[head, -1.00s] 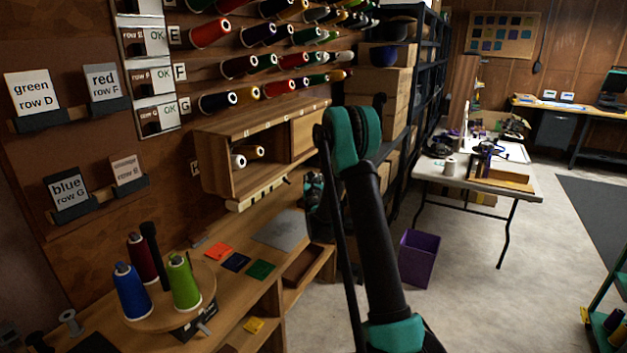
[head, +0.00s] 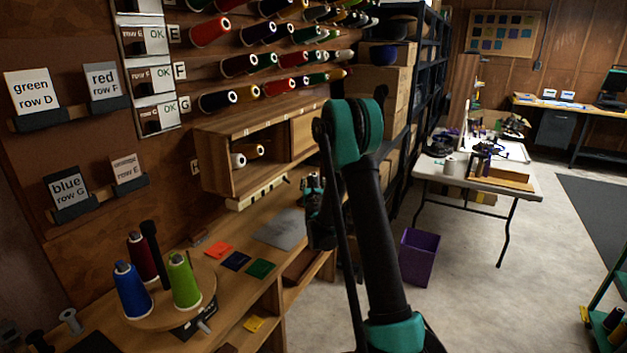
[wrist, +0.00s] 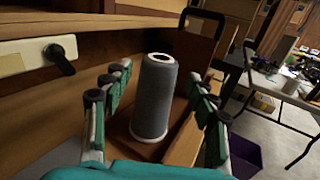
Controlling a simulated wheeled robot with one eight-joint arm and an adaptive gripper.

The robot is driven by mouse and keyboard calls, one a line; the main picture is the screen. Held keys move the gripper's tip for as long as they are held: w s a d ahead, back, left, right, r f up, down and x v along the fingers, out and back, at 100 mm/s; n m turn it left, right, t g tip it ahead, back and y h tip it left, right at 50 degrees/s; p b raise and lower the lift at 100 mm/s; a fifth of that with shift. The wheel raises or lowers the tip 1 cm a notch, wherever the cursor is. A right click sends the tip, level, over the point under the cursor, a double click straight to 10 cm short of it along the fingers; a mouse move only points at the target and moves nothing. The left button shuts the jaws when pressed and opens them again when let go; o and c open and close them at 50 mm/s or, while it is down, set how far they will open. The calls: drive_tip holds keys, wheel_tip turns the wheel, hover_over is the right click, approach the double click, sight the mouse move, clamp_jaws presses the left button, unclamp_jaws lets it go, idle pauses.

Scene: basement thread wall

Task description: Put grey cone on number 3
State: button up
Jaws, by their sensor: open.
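A grey thread cone (wrist: 154,97) with a pale top rim and pale base stands upright on a brown wooden surface in the wrist view. My gripper (wrist: 160,84) is open, with one set of teal and black fingers to the left of the cone and the other to its right. Gaps show between the fingers and the cone. In the head view my gripper (head: 318,212) is at the far end of the wooden bench, partly behind my arm, and I cannot make out the grey cone there. I cannot read a number 3 in either view.
A wooden wall cabinet (head: 212,166) hangs above the bench. A round stand (head: 205,284) holds blue, dark red and green cones at the near left. A purple bin (head: 418,257) stands on the floor. A white table (head: 455,182) with clutter stands to the right.

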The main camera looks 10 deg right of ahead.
drive_tip(key=s+d+r+m+g+h, duration=0.1)
drive_tip(key=s+d+m+g+h, duration=0.15)
drive_tip(key=s+d+m, duration=0.65)
drive_tip(key=s+d+r+m+g+h, duration=0.1)
drive_tip(key=s+d+m+g+h, duration=0.2)
drive_tip(key=s+m, duration=1.05)
drive_tip(key=s+a+f+m+g+y, duration=0.2)
drive_tip(key=s+f+m, duration=0.1)
drive_tip(key=s, duration=0.6)
drive_tip(key=s+a+f+m+g+y, duration=0.3)
drive_tip(key=s+m, duration=0.2)
drive_tip(key=s, duration=0.5)
drive_tip(key=s+a+f+m+g+y, duration=0.2)
drive_tip(key=s+a+f+m+g, duration=0.1)
drive_tip(key=s, duration=0.6)
drive_tip(key=shift+s+f+m, duration=0.4)
drive_tip(key=shift+m, duration=0.05)
